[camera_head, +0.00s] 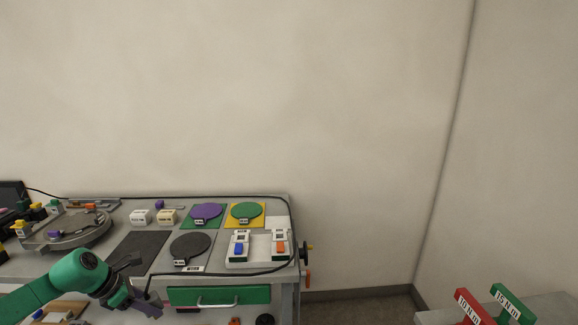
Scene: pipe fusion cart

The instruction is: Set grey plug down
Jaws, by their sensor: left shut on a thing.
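My left arm comes in from the lower left, and its green wrist ends in the dark left gripper (148,305) at the front edge of the cart top. The gripper is shut at the end of a black cable (222,274), which runs right along the front of the cart. The grey plug is too small and too covered by the fingers to make out clearly; the cable end meets the gripper there. My right gripper is not in view.
The cart top holds a dark mat (138,252), a black disc (190,248), a purple disc (206,211), a green disc (246,210) and a white tray (258,262) with two switch-like units. A green drawer (219,295) is below. Red (474,308) and green (513,304) labelled blocks stand far right.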

